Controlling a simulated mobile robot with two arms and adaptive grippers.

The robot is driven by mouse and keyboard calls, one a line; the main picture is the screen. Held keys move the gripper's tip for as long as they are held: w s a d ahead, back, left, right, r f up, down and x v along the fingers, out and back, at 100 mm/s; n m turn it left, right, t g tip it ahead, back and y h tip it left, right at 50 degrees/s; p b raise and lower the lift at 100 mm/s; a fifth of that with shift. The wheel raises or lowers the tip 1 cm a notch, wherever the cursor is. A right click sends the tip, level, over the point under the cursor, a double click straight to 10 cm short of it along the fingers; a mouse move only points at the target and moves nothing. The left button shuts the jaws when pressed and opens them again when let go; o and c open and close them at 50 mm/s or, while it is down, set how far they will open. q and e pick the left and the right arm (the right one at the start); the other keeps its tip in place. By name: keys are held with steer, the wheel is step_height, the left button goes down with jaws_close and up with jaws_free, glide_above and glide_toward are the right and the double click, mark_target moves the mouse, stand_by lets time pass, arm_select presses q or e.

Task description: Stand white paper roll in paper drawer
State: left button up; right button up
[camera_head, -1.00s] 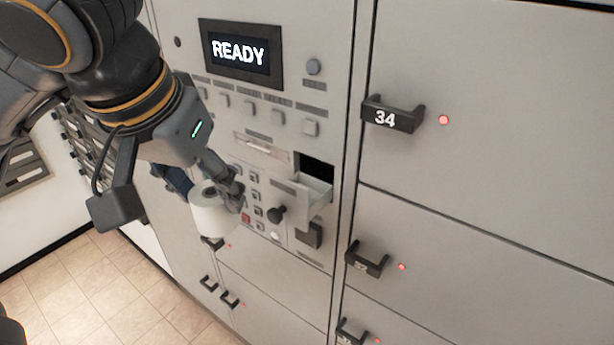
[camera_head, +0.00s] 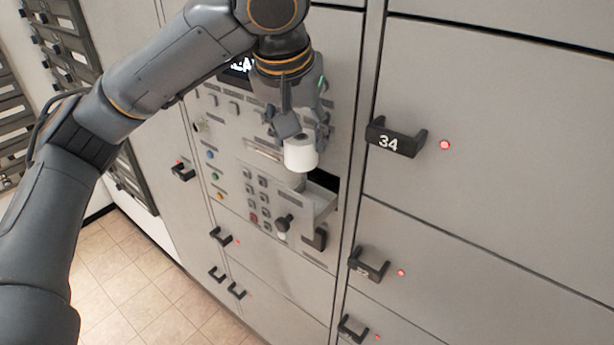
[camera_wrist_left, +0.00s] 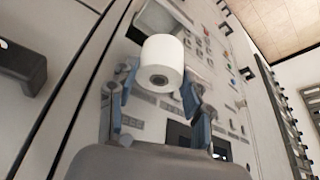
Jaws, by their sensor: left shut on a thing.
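The white paper roll (camera_head: 301,156) is upright in my left gripper (camera_head: 300,134), whose fingers are shut on its upper part. It hangs above the open paper drawer (camera_head: 322,204), which sticks out of the panel. In the left wrist view the roll (camera_wrist_left: 162,62) sits between the fingers of the left gripper (camera_wrist_left: 160,98), its end with the dark core hole facing the camera. The drawer (camera_wrist_left: 158,20) shows past the roll there, partly hidden by it. My right gripper is not in view.
The machine panel has a keypad (camera_head: 258,196), a dark knob (camera_head: 284,222) and a screen (camera_head: 238,68) partly covered by my arm. Locker doors with dark handles, such as number 34 (camera_head: 396,139), lie to the right. Tiled floor (camera_head: 140,285) shows at lower left.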

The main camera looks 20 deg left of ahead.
mark_target(305, 161)
arm_select(q)
steer(key=shift+w+d, duration=0.2)
steer(key=shift+w, duration=0.25)
steer(key=shift+w+d, duration=0.2)
steer(key=shift+w, duration=0.25)
step_height(305, 161, down, 6)
steer(key=shift+s+a+r+p, duration=0.1)
steer(key=shift+s+a+p, duration=0.05)
steer(key=shift+p, duration=0.2)
step_height(305, 161, down, 4)
steer(key=shift+f+p, duration=0.1)
steer(key=shift+p, duration=0.4)
steer(key=shift+f+p, duration=0.5)
steer(key=shift+f, duration=0.25)
steer(key=o, duration=1.3)
steer(key=shift+f, duration=0.15)
steer(key=shift+c, duration=0.2)
